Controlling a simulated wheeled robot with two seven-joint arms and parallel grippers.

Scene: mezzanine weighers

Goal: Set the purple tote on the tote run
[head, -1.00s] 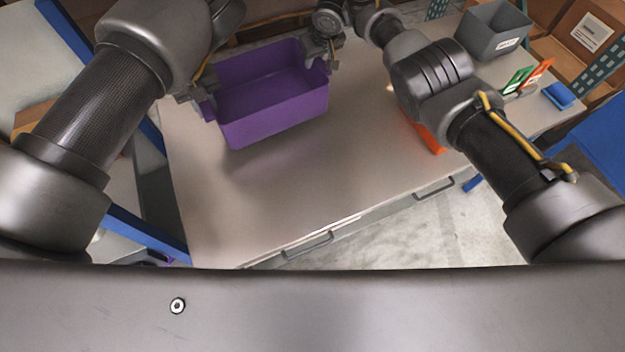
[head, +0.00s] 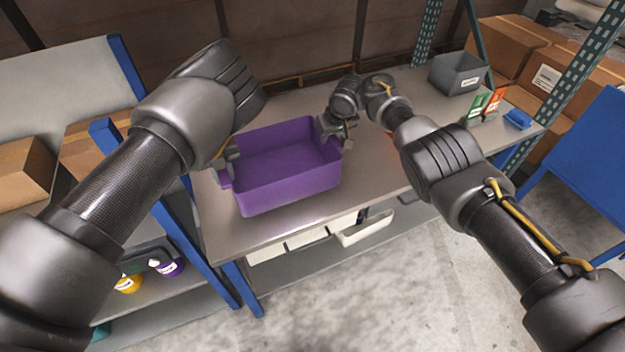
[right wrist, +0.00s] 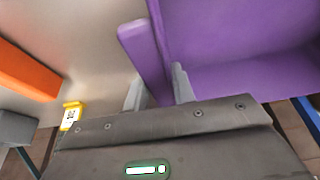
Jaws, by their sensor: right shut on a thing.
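The purple tote (head: 290,184) is an open, empty box, roughly level over the grey bench (head: 222,232) in the head view. My right gripper (head: 343,140) is at its right end, shut on its end grip; the right wrist view shows the purple grip (right wrist: 146,60) between the two fingers. My left gripper (head: 222,172) is at the tote's left end and looks closed on that end's grip, its fingertips partly hidden. How far the tote's bottom is above the bench is hard to tell. I cannot pick out a tote run.
A grey bin (head: 458,75), green and orange cards (head: 486,104) and a blue item (head: 517,119) stand at the bench's right end. An orange thing (right wrist: 25,72) and a yellow tag (right wrist: 71,115) show in the right wrist view. A blue-posted shelf (head: 190,235) stands left.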

